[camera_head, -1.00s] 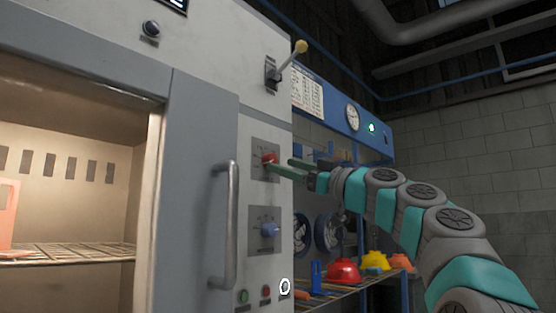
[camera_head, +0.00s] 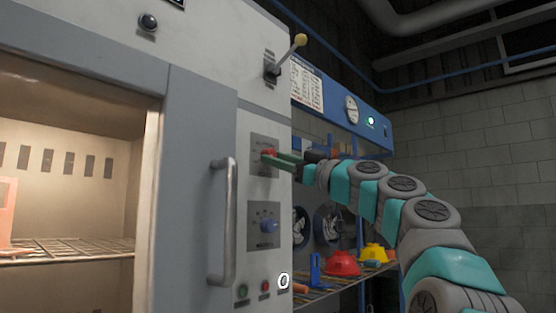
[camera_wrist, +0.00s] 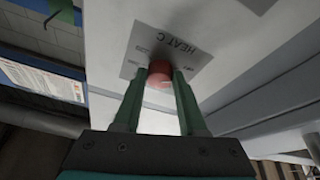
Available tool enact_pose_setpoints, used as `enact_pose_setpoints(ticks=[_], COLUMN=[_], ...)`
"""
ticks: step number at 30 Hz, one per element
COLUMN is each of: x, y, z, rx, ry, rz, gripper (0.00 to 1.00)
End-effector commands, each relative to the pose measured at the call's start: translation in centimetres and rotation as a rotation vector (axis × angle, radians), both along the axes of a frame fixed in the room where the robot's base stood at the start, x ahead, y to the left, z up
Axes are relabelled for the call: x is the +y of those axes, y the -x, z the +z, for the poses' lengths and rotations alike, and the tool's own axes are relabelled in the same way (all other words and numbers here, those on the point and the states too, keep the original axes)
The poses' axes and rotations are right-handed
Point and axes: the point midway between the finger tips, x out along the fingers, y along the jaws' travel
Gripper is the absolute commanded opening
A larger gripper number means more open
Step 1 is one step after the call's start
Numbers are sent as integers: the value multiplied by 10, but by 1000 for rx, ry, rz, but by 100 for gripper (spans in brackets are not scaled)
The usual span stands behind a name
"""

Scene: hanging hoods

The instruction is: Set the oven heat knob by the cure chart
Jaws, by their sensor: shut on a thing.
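The red heat knob (camera_head: 268,154) sits on the upper dark plate of the oven's control panel. In the wrist view the red knob (camera_wrist: 160,72) lies between the two green fingers, on a plate marked "HEAT C". My gripper (camera_head: 272,157) is shut on this knob, and its fingers (camera_wrist: 160,80) touch it on both sides. The knob's pointer and most of its scale cannot be read. A chart sheet (camera_head: 307,84) hangs on the blue frame right of the oven. It also shows at the left in the wrist view (camera_wrist: 42,78), its text too small to read.
A long door handle (camera_head: 230,222) stands left of the panel. A yellow-tipped lever (camera_head: 299,42) is above. Red and yellow hoods (camera_head: 343,263) rest on the rack at the right.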

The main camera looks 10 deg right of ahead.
Motion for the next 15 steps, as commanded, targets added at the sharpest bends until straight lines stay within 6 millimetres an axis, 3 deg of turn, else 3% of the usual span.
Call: enact_pose_setpoints(ticks=[6, 15], x=[0, 0], y=[0, 0], z=[0, 0], rx=[0, 5], ry=[0, -8], rz=[0, 1], gripper=[0, 0])
